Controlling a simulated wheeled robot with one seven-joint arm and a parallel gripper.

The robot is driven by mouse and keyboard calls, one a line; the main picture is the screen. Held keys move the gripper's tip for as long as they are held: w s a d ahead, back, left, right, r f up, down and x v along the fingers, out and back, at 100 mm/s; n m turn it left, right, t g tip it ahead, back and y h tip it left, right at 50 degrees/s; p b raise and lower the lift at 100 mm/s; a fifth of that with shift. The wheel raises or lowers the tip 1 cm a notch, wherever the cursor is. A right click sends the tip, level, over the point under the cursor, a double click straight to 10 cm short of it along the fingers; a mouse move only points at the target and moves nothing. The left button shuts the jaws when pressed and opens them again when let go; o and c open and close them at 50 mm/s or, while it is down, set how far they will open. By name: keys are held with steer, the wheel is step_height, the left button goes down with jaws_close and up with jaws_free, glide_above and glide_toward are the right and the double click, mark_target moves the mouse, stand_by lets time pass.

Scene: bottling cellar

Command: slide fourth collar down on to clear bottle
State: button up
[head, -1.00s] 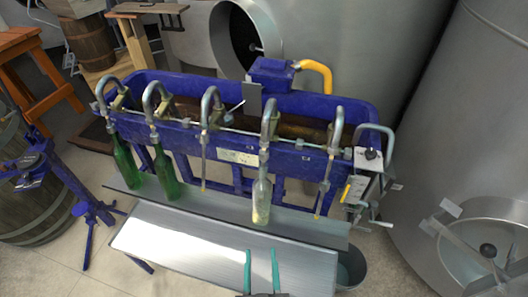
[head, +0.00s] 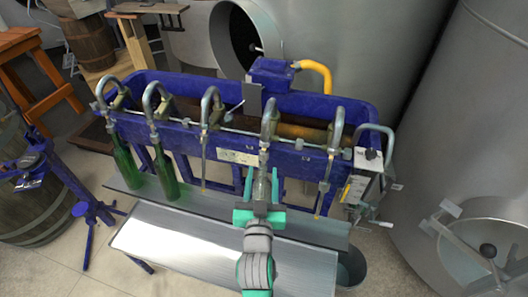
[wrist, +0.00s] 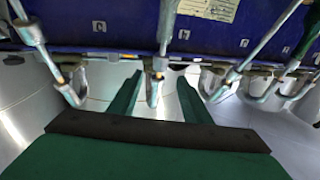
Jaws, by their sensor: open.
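The clear bottle (head: 262,190) hangs under the fourth spout of the blue filler, mostly hidden behind my gripper. The fourth collar (head: 264,147) is a grey fitting on that spout, above the bottle. My gripper (head: 262,176) is in front of the bottle with its green fingers pointing to the filler. In the wrist view, its two fingers (wrist: 157,90) are apart, with the fourth spout's metal tube and collar (wrist: 160,64) showing in the gap. I cannot tell whether the fingers touch anything. The bottle is not clear in the wrist view.
Two green bottles (head: 164,176) stand under the first and second spouts. The third spout (head: 204,150) and fifth spout (head: 328,165) are bare and close on either side. A metal shelf (head: 190,232) runs in front; a large steel tank (head: 450,150) is at right.

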mark_target(264, 156)
steer(key=w, duration=0.6)
steer(key=w+d, duration=0.1)
steer(key=w, duration=0.2)
steer(key=shift+w, duration=0.3)
steer(key=c, duration=0.7)
